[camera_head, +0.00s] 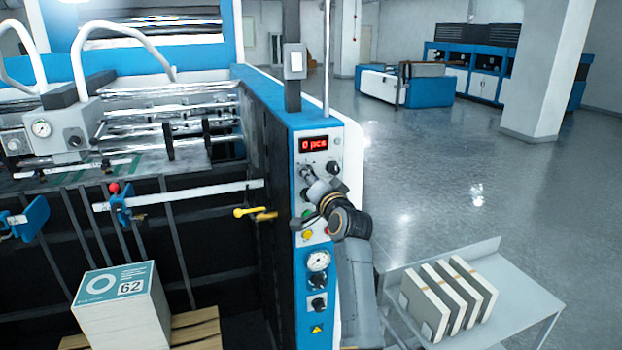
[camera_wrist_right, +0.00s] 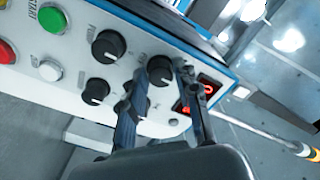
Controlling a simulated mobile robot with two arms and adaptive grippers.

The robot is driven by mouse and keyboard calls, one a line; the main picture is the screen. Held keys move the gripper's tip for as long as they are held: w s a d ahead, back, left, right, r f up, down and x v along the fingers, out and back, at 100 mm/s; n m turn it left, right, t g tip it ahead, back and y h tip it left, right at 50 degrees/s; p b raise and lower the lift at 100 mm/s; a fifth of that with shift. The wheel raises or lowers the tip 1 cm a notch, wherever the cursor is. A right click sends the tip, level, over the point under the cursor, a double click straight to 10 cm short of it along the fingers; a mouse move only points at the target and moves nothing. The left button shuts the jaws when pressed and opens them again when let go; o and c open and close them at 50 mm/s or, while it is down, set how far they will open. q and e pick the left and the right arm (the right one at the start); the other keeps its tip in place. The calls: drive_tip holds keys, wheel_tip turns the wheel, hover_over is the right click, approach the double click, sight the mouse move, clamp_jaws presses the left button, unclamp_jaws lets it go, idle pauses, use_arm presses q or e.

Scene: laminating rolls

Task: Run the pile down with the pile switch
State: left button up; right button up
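The control panel (camera_head: 318,250) stands at the machine's front corner, with a red display (camera_head: 313,144) reading "0 pcs". My right gripper (camera_head: 307,178) is at the panel's upper part, below the display, hiding some controls. In the right wrist view my right gripper (camera_wrist_right: 155,88) has its fingers apart around a black knob, which sits partly hidden between them. Other black knobs (camera_wrist_right: 108,46) are beside it. I cannot read which one is the pile switch. The pile (camera_head: 122,312), with a teal top sheet marked 62, sits on a wooden pallet (camera_head: 195,330). My left gripper is not in view.
A green button (camera_wrist_right: 52,19), a red button (camera_wrist_right: 6,52) and a white button (camera_wrist_right: 50,70) are on the panel. A yellow-tipped lever (camera_head: 253,212) juts out left of the panel. A grey side table (camera_head: 515,300) holds several upright blocks.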

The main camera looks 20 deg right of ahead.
drive_tip(key=shift+o, duration=1)
drive_tip(key=shift+s, duration=0.15)
drive_tip(key=s, duration=0.7)
drive_tip(key=shift+s+d, duration=0.15)
